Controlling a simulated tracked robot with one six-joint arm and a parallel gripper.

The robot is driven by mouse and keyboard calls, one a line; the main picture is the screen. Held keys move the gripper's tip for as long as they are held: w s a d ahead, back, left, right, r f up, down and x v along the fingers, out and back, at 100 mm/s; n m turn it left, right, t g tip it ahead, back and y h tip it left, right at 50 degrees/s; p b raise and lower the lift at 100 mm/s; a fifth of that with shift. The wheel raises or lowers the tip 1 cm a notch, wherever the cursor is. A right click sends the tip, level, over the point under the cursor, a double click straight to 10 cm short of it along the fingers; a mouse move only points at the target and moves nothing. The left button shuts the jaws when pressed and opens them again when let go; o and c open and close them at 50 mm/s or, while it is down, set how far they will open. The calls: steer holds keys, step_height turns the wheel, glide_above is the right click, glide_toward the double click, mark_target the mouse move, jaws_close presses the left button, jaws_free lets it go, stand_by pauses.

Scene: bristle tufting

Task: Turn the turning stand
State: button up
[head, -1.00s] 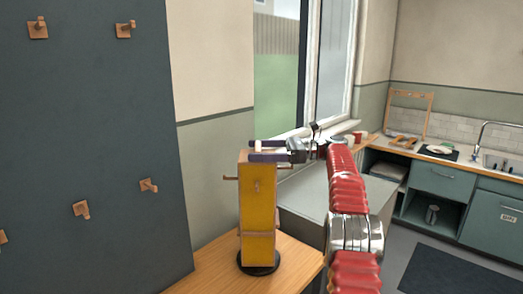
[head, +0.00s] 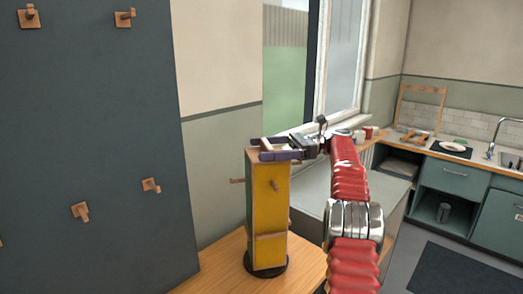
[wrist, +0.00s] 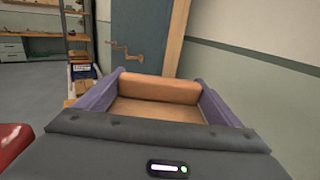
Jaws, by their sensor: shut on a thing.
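The turning stand is a round black base (head: 266,266) on a wooden worktop. A tall yellow block (head: 270,222) stands upright on it, with small wooden pegs on its sides. My gripper (head: 268,151) is at the top of the block, reaching in from the right. Its purple fingers are shut on a wooden bar on top of the block. In the wrist view the bar (wrist: 159,88) spans between the two fingers, above the wooden top face (wrist: 155,109). The far side of the block is hidden.
A dark panel (head: 95,150) with several wooden hooks stands close on the left. The wooden worktop (head: 220,270) is otherwise bare around the stand. A window is behind it. A kitchen counter with a sink (head: 510,160) is at the far right.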

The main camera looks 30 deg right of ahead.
steer(key=shift+a, duration=0.1)
steer(key=o, duration=1.1)
steer(key=shift+s, duration=0.1)
steer(key=shift+o, duration=1.3)
steer(key=shift+s+d, duration=0.2)
steer(key=shift+d, duration=0.1)
steer(key=shift+c, duration=0.3)
